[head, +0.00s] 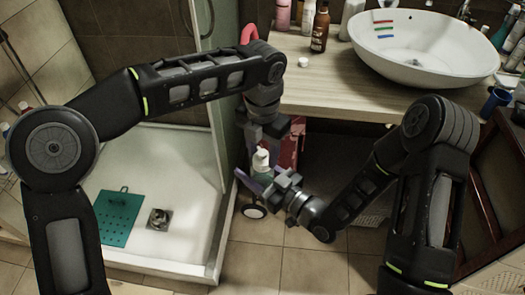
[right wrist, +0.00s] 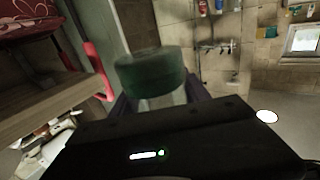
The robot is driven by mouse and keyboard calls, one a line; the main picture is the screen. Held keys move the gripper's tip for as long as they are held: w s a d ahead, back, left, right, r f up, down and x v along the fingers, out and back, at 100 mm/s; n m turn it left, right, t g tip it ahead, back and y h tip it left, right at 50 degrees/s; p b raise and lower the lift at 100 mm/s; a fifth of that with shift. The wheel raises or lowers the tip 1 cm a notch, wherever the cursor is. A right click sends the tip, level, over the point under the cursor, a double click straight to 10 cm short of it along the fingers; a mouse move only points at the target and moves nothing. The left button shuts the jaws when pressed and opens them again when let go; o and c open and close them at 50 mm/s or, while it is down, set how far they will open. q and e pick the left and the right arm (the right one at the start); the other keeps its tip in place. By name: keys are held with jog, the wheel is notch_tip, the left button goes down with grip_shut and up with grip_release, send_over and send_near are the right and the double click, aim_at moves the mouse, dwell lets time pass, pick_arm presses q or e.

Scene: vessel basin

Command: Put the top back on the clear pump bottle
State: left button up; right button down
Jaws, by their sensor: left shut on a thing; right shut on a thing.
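My right gripper (head: 264,178) is shut on the clear pump bottle (head: 261,172), in front of the counter. In the right wrist view the bottle (right wrist: 160,102) shows a clear part between the purple fingers and a dark green band or end beyond them. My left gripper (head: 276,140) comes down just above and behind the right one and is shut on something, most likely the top. A white pump top (head: 261,158) shows at the bottle's upper end, close to the left gripper. I cannot tell whether top and bottle touch.
The counter (head: 335,90) carries a white basin (head: 425,45), a brown bottle (head: 320,30) and a small white cap (head: 303,62). A shower tray with a green mat (head: 117,215) lies left. A wheeled red thing (head: 290,150) stands behind my grippers.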

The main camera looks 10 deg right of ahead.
pick_arm(q)
jog(key=o, duration=1.3)
jog(key=shift+r, duration=2.3)
jog(key=shift+c, duration=0.5)
